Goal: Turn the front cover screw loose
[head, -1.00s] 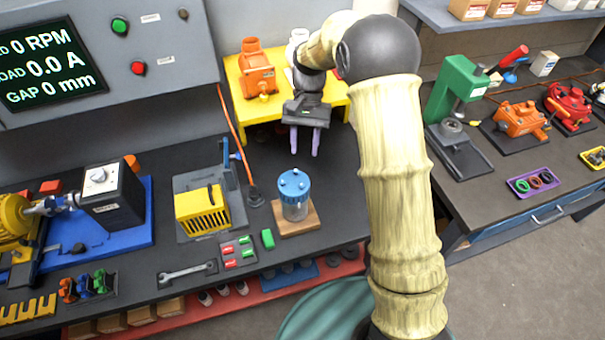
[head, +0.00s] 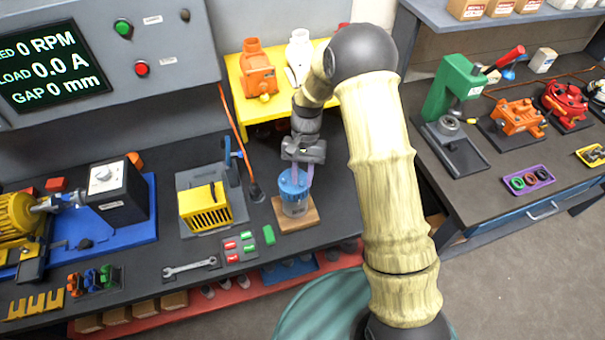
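A clear jar (head: 295,208) with a blue cover (head: 290,190) stands upright on a wooden block (head: 310,219) near the front edge of the bench. In the earlier frame small blue screw heads show on top of the cover. Now they are mostly hidden or too small to tell apart, the front one included. My gripper (head: 296,178) points down right over the cover. Its two purple fingers are apart, with their tips at about the cover's height. I cannot tell whether they touch the cover or a screw.
A yellow slotted guard (head: 205,207) stands left of the jar. Red and green buttons (head: 239,247) and a green block (head: 268,235) lie just left of the wooden block. A yellow stand (head: 240,98) with an orange pump (head: 258,72) is behind. Bare bench lies right of the jar.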

